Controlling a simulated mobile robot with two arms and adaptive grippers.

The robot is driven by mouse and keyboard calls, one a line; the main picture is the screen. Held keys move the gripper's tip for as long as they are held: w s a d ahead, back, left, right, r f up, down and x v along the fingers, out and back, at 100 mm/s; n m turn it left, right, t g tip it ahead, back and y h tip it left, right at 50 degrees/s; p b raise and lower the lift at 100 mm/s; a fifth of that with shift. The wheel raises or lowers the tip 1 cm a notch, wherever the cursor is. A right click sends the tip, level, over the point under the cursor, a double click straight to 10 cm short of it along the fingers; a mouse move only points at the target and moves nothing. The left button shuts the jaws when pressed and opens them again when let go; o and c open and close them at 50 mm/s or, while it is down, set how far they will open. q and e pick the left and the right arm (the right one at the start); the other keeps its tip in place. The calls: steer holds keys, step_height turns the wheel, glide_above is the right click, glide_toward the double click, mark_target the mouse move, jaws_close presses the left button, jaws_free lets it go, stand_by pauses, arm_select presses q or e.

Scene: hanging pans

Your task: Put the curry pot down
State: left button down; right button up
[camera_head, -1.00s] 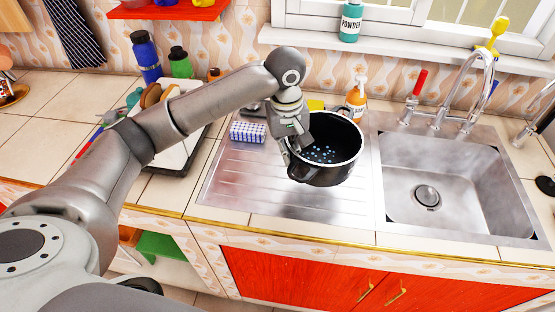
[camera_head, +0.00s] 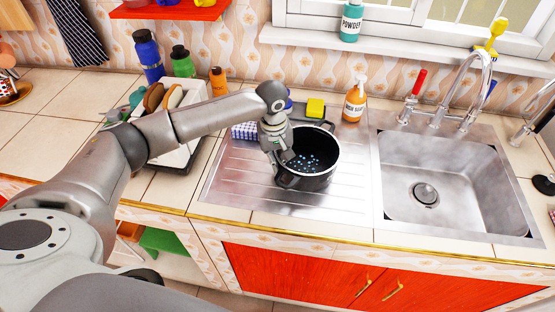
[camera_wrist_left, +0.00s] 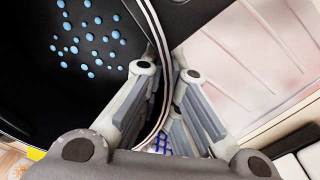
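The curry pot (camera_head: 318,178) is black with a pale rim and blue dots on its inside. It is upright and low over the ribbed steel drainboard; whether its base touches the metal is hard to tell. My left gripper (camera_head: 283,158) is at the pot's left rim. In the left wrist view, its fingers (camera_wrist_left: 168,85) straddle the pot wall (camera_wrist_left: 85,95), one inside and one outside, and look closed on it. The pot's far side is out of that view. My right gripper is not in view.
The sink basin (camera_head: 440,185) lies right of the drainboard (camera_head: 240,190). A yellow sponge (camera_head: 315,107) and an orange soap bottle (camera_head: 354,103) stand behind the pot. A blue checked block (camera_head: 244,131) and a dish rack (camera_head: 180,155) are to the left. The drainboard's front is clear.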

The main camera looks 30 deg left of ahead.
arm_select(q)
steer(key=c, duration=2.1)
jaws_free()
steer(key=shift+f, duration=0.15)
steer(key=o, duration=0.5)
steer(key=shift+c, duration=0.2)
step_height(320, 180, up, 12)
steer(key=b, duration=0.1)
steer(key=shift+s+a, duration=0.25)
steer(key=shift+a, duration=0.05)
steer(key=shift+s, duration=0.1)
